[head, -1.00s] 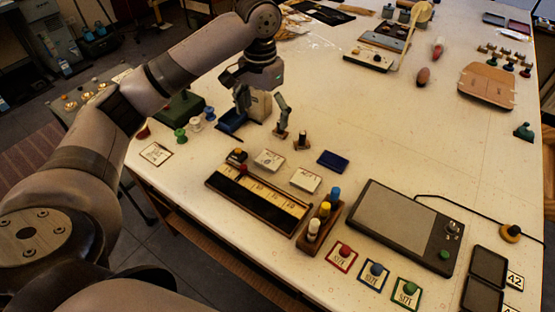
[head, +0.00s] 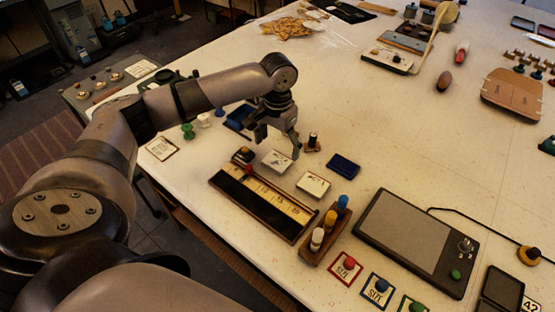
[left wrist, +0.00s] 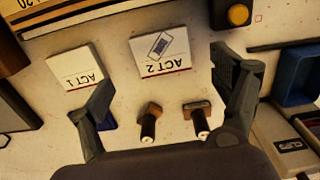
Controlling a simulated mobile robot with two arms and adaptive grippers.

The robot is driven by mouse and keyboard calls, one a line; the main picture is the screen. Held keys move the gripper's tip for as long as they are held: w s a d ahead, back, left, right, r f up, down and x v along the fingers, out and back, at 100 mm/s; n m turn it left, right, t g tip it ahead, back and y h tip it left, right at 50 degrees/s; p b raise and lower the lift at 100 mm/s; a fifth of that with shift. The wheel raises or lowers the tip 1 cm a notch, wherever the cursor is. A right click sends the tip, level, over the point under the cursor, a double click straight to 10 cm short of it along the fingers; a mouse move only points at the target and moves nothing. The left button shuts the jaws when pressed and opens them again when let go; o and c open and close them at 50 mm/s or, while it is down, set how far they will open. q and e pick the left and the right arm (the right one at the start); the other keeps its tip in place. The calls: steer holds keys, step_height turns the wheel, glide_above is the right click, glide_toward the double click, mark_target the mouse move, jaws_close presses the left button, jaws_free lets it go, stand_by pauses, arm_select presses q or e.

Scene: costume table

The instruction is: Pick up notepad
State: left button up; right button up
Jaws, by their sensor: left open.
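Two small white pads lie flat on the table and could be the notepad. The ACT 2 pad (head: 277,160) has a dark picture on it and also shows in the left wrist view (left wrist: 160,52). The ACT 1 pad (head: 313,184) lies to its right in the head view, and to its left in the left wrist view (left wrist: 77,70). My left gripper (head: 278,143) is open and empty, just behind the ACT 2 pad. In the left wrist view its spread fingers (left wrist: 165,75) point toward that pad, which lies beyond the fingertips. My right gripper is not in view.
Two dark-handled stamps (left wrist: 149,120) (left wrist: 197,118) stand between my fingers in the wrist view. A dark blue pad (head: 343,165) lies nearby. A long wooden tray (head: 262,203), a bottle rack (head: 325,230) and a tablet (head: 415,240) stand in front.

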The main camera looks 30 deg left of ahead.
mark_target(278, 160)
arm_select(q)
steer(key=shift+f, duration=0.2)
steer(key=shift+f+p, duration=0.35)
steer(key=f, duration=0.1)
steer(key=f+p, duration=0.1)
steer(key=f, duration=0.1)
steer(key=shift+w+a+f, duration=0.15)
steer(key=shift+w+f, duration=0.05)
steer(key=shift+f, duration=0.45)
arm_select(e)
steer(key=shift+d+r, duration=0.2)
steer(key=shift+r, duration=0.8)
arm_select(q)
steer(key=shift+c, duration=0.2)
steer(key=shift+c, duration=0.6)
steer(key=c, duration=1.1)
